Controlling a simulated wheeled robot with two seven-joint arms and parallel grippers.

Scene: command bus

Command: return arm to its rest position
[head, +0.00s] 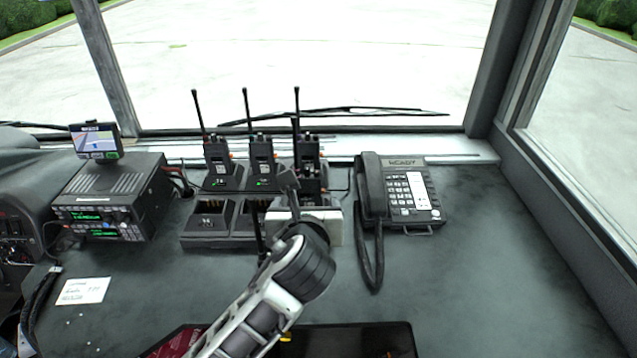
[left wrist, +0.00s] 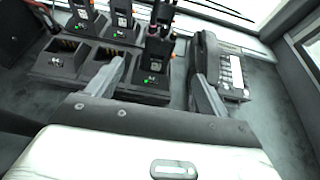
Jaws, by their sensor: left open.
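My left gripper (head: 273,190) is open, its fingers pointing away over the radio charger (head: 190,241). In the left wrist view its two grey fingers (left wrist: 158,84) stand apart with nothing held between them. A black handheld radio (left wrist: 155,52) stands upright in the front right charger slot, beyond the fingers; in the head view the gripper partly hides it. Three more radios fill the back row: left (head: 217,153), middle (head: 262,154) and right (head: 308,150). The front left slot (head: 210,215) is empty. The front middle slot looks empty but is partly covered. My right gripper is not in view.
A corded desk phone (head: 408,195) stands right of the charger. A radio console (head: 112,200) with a small screen (head: 96,141) stands left. A paper note (head: 83,291) lies front left, and a dark tray (head: 375,340) lies at the front edge. The right counter is clear.

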